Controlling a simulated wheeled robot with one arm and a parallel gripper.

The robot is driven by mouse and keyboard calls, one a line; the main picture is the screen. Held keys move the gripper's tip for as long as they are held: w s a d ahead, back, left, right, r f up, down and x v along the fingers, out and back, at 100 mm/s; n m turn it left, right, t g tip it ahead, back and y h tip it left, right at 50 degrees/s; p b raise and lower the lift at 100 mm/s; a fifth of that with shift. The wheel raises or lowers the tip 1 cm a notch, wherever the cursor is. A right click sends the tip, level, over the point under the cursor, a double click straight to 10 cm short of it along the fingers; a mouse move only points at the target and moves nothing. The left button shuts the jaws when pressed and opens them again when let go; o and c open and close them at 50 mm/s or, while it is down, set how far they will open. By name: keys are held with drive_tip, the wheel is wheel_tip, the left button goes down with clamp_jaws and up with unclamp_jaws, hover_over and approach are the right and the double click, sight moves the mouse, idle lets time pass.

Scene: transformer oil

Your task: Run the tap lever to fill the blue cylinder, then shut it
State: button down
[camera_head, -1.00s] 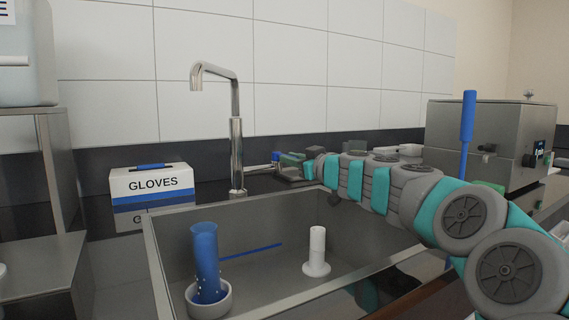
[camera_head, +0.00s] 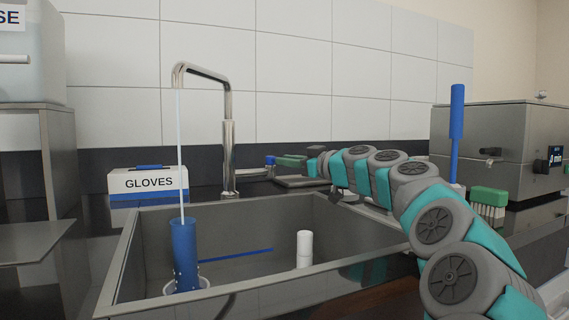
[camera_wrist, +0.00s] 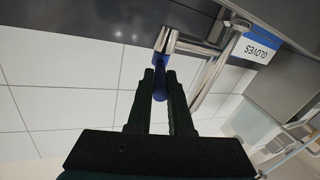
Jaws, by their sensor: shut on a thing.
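The tap (camera_head: 229,150) stands behind the sink, and a thin water stream (camera_head: 180,150) falls from its spout. The stream enters the top of the blue cylinder (camera_head: 184,250), which stands upright in a white round holder in the sink. The water level inside the cylinder cannot be made out. The tap's lever has a blue handle (camera_wrist: 161,76), which also shows to the right of the tap in the head view (camera_head: 270,160). My gripper (camera_wrist: 160,82) is shut on this blue handle. In the head view my arm reaches in from the right, over the sink's back edge.
A gloves box (camera_head: 148,183) stands left of the tap. A white cylinder (camera_head: 304,248) and a blue rod (camera_head: 236,254) are in the sink (camera_head: 345,225). A tall blue-handled tool (camera_head: 456,125), a green brush (camera_head: 489,198) and a steel machine (camera_head: 500,145) stand on the right.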

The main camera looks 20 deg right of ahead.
drive_tip(key=c, duration=0.8)
unclamp_jaws()
drive_tip(key=shift+c, duration=0.2)
drive_tip(key=shift+r, duration=0.1)
drive_tip(key=shift+r, duration=1.6)
drive_tip(key=s+a+r+b, duration=0.1)
drive_tip(key=s+a, duration=0.2)
drive_tip(key=s, duration=1.2)
drive_tip(key=shift+s+a+r+b, duration=0.2)
drive_tip(key=shift+s+r+b, duration=0.05)
drive_tip(key=shift+s+b, duration=0.15)
